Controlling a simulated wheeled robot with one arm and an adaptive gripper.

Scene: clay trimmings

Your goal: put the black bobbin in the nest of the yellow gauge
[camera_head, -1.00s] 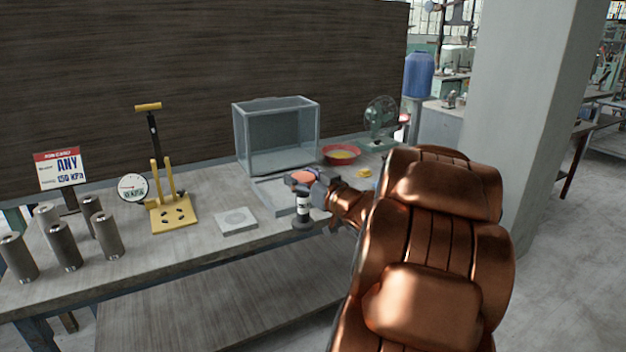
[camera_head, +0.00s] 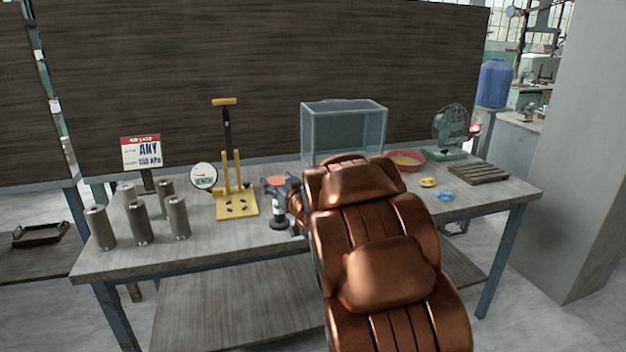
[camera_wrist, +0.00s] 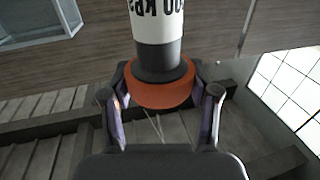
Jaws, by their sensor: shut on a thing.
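The black bobbin (camera_head: 278,212) has a white printed band and an orange-red end; it hangs upright in my gripper (camera_head: 283,187) over the bench. In the wrist view the bobbin (camera_wrist: 158,60) lies between my two fingers (camera_wrist: 160,95), which are shut on it at the orange end. The yellow gauge (camera_head: 237,208) stands on the bench just left of the bobbin, apart from it. It has a flat base with dark spots, two yellow uprights, a black rod with a yellow crossbar and a round white dial (camera_head: 204,177). I cannot make out its nest clearly.
Several grey cylinders (camera_head: 139,224) stand at the bench's left, before a sign (camera_head: 141,153). A clear box (camera_head: 344,128) stands behind my arm. To the right are a red bowl (camera_head: 408,161), a green fan (camera_head: 451,130), yellow and blue lumps and a dark slatted rack (camera_head: 478,174).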

